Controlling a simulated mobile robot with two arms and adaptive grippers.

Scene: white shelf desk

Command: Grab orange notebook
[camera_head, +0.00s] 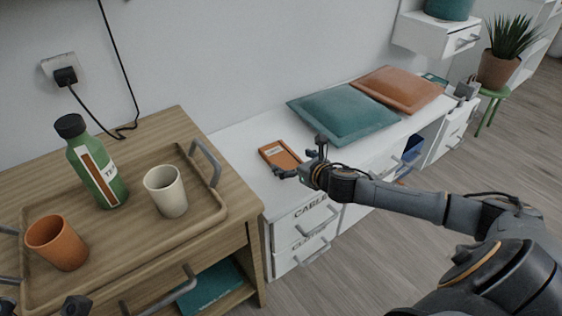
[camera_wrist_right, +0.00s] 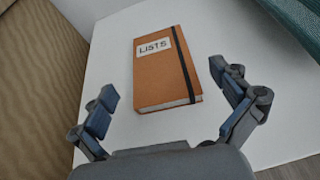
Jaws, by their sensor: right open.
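The orange notebook (camera_head: 280,154) lies flat on the white desk top, near its left end. In the right wrist view the notebook (camera_wrist_right: 164,75) has a "LISTS" label and a dark elastic band along its right side. My right gripper (camera_head: 299,161) is just in front of and above the notebook. In the wrist view its fingers (camera_wrist_right: 170,108) are spread wide, one on each side of the notebook's near end, with nothing between them held. At the lower left edge of the head view, dark parts show that may be my left gripper, too cropped to judge.
A wooden cabinet (camera_head: 255,243) stands left, bearing a wooden tray (camera_head: 119,250) with a green bottle (camera_head: 98,176), a cream cup (camera_head: 167,194) and an orange cup (camera_head: 56,243). A teal cushion (camera_head: 343,113) and an orange cushion (camera_head: 399,88) lie right of the notebook. White desk surface (camera_head: 240,141) around it is clear.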

